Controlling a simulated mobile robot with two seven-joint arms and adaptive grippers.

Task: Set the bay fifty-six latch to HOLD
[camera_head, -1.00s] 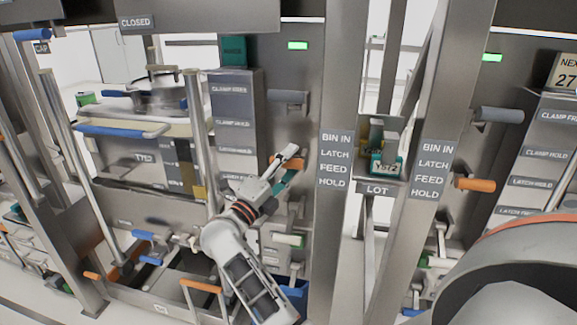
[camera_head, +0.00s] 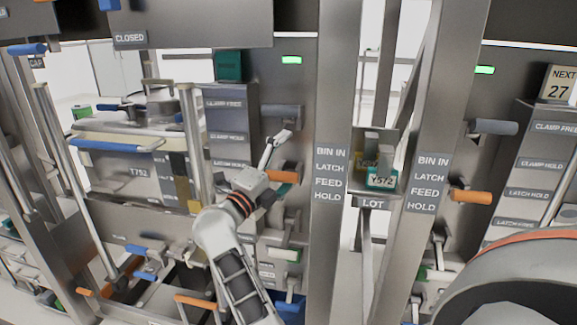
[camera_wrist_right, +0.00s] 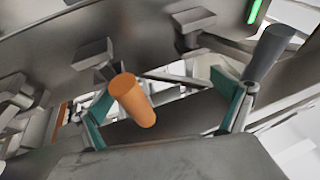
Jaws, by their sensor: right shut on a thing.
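An orange latch handle (camera_head: 286,177) sticks out from the grey panel left of the middle post. My right gripper (camera_head: 272,163) is at this handle and shut on it. In the right wrist view the orange handle (camera_wrist_right: 132,99) lies between the teal fingers (camera_wrist_right: 165,100), nearer the left one; the contact itself is hard to make out. The label column (camera_head: 230,130) left of it reads CLAMP FREE and CLAMP HOLD, with lower labels partly hidden by my gripper. The post sign (camera_head: 330,174) reads BIN IN, LATCH, FEED, HOLD. I see no bay number fifty-six. My left gripper is out of view.
A grey handle (camera_head: 280,111) sits above the orange one; a pale handle (camera_head: 284,254) is below. Another bay at the right has its own orange handle (camera_head: 471,197). A bin marked T752 (camera_head: 140,172) stands at left. Green lamps (camera_head: 291,60) are lit.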

